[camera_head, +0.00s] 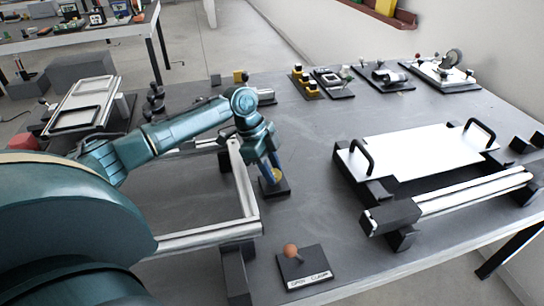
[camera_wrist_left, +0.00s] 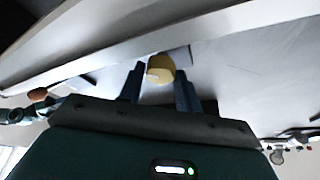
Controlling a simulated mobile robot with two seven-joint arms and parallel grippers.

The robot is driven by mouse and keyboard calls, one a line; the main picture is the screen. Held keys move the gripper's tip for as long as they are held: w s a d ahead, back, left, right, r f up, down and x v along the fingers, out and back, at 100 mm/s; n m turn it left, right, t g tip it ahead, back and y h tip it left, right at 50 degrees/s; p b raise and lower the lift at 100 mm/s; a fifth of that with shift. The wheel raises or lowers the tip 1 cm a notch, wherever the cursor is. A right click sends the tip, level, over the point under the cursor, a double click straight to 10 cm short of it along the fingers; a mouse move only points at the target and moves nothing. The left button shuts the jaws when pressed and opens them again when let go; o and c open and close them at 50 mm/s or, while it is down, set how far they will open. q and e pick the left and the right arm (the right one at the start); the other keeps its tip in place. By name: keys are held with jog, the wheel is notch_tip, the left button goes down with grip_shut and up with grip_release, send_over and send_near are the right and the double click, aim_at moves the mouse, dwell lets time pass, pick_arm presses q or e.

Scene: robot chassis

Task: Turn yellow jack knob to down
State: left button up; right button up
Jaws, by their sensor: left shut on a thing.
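The yellow jack knob (camera_head: 276,173) is low between the fingers of my left gripper (camera_head: 272,170), on a small dark base (camera_head: 274,187) on the table. In the left wrist view the yellow knob (camera_wrist_left: 160,67) sits between the two blue fingers of the left gripper (camera_wrist_left: 160,80). The left gripper is shut on the knob; the fingers partly hide it in the head view. My right gripper is not in view.
A silver frame (camera_head: 245,190) stands close to the left of the knob. An orange-knobbed lever (camera_head: 291,251) on a plate labelled "OPEN CLAMP" is at the front. A white panel with black handles (camera_head: 415,155) is at the right. Several small fixtures line the table's back.

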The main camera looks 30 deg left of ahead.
pick_arm(q)
jog(key=n+p, duration=0.1)
jog(key=r+n+p, duration=0.1)
jog(key=p, duration=0.1)
jog(key=shift+s+t, duration=0.15)
jog(key=shift+t, duration=0.25)
jog(key=shift+f+n+p, duration=0.1)
jog(key=shift+n+p, duration=0.3)
jog(key=shift+p, duration=0.3)
jog(key=n+t+y+p, duration=0.1)
jog(key=n+p, duration=0.1)
jog(key=p, duration=0.2)
jog(key=shift+d+f+n, duration=0.1)
jog(key=shift+n, duration=0.3)
jog(key=shift+f+n+p, duration=0.15)
jog(key=shift+n+p, duration=0.45)
jog(key=shift+p, duration=0.3)
jog(key=shift+t, duration=0.3)
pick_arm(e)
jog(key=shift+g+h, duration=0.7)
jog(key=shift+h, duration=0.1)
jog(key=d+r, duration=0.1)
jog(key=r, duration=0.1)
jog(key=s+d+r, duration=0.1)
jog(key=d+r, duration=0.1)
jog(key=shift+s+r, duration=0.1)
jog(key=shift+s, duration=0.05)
pick_arm(q)
jog(key=shift+f, duration=0.1)
jog(key=shift+n, duration=0.3)
